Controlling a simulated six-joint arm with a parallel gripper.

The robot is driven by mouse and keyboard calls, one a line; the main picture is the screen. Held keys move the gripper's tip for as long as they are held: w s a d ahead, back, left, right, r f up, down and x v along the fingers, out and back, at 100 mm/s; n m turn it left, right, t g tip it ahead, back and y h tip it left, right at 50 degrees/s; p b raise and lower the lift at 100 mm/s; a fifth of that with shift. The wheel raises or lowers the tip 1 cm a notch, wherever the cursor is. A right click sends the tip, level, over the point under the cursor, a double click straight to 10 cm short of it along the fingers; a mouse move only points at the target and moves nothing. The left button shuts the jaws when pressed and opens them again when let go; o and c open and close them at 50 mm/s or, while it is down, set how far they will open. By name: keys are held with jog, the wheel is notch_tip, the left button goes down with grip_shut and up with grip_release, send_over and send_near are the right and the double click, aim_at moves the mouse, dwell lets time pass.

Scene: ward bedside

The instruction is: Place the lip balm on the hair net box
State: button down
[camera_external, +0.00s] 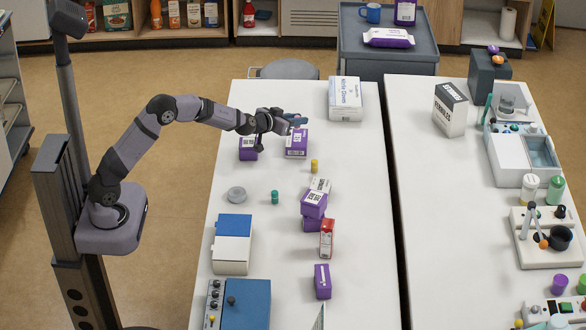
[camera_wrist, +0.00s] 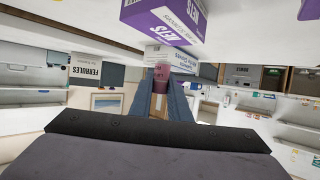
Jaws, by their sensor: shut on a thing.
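My gripper (camera_external: 297,120) is shut on a small mauve cylinder, which looks like the lip balm (camera_wrist: 161,76). In the wrist view the lip balm sits between the blue fingertips; in the external view I cannot make it out. A purple and white box whose label ends in "NETS", the hair net box (camera_wrist: 166,22), is close by in the wrist view, which looks upside down. It appears to be the purple box (camera_external: 297,145) just below my gripper in the external view. The lip balm looks apart from it.
Another purple box (camera_external: 248,149) stands to the left. A nitrile gloves box (camera_external: 345,102) is at the back. A yellow bottle (camera_external: 314,166), stacked purple boxes (camera_external: 314,207) and a red and white carton (camera_external: 327,240) stand in front.

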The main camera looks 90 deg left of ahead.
aim_at(295, 128)
jog(key=shift+f+b, duration=0.45)
jog(key=shift+f, duration=1.35)
jog(key=shift+f, duration=0.2)
jog(key=c, duration=1.7)
grip_release()
jog(key=shift+o, duration=0.2)
jog(key=shift+r, duration=0.2)
jog(key=shift+s+d+r, duration=0.2)
jog(key=shift+d, duration=0.1)
jog(key=v, duration=1.1)
jog(key=shift+b, duration=0.45)
